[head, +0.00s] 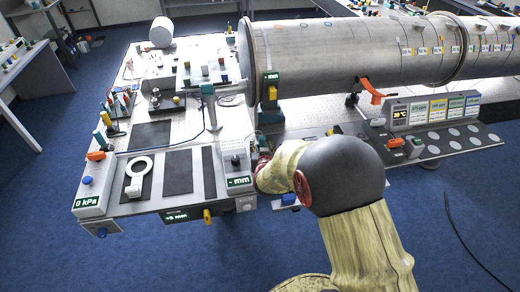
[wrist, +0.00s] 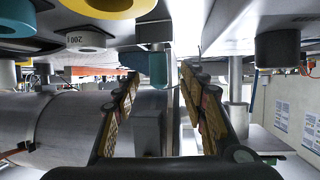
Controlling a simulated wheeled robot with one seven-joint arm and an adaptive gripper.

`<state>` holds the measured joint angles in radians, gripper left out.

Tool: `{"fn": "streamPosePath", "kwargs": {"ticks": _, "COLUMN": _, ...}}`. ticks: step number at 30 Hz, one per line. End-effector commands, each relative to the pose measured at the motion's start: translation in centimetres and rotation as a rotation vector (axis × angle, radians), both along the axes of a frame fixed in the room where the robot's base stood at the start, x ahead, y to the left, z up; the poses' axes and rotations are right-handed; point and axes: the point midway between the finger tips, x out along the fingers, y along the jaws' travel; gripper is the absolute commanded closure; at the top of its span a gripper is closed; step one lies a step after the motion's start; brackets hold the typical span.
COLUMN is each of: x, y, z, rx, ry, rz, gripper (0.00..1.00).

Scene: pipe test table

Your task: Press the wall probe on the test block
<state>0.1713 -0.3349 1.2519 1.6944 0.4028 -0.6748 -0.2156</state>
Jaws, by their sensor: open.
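My gripper (wrist: 160,105) is open in the wrist view, its two padded fingers spread to the left and right with no thing clearly held. I cannot tell whether either is the wall probe or the test block. In the head view, a grey unit (head: 234,160) with a dark knob and a "- mm" display (head: 239,181) stands at the bench's front right corner. My arm is just right of it and hides my gripper there. The wrist picture looks upside down.
A large metal pipe (head: 350,55) lies along the back right. An orange clamp handle (head: 370,90) hangs on it. A white ring tool (head: 137,172) and dark mats (head: 178,172) lie on the bench. A "0 kPa" unit (head: 90,198) stands at front left.

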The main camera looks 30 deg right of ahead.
Motion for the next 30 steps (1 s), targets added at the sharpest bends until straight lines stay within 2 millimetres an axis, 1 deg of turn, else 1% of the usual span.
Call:
{"fn": "streamPosePath", "kwargs": {"ticks": 6, "x": 2.4, "y": -1.4, "z": -1.5, "rx": 0.0, "ry": 0.0, "rz": -0.001, "gripper": 0.58}}
{"fn": "streamPosePath", "kwargs": {"ticks": 9, "x": 3.4, "y": -1.8, "z": -1.8, "rx": 0.0, "ry": 0.0, "rz": 0.0, "gripper": 0.58}}
{"fn": "streamPosePath", "kwargs": {"ticks": 13, "x": 4.0, "y": -2.0, "z": -2.0, "rx": 0.0, "ry": -0.001, "rz": 0.001, "gripper": 0.58}}
{"fn": "streamPosePath", "kwargs": {"ticks": 19, "x": 4.0, "y": -2.0, "z": -1.9, "rx": 0.0, "ry": 0.0, "rz": 0.001, "gripper": 0.58}}
{"fn": "streamPosePath", "kwargs": {"ticks": 30, "x": 3.9, "y": -2.0, "z": -1.9, "rx": 0.0, "ry": 0.0, "rz": 0.001, "gripper": 0.79}}
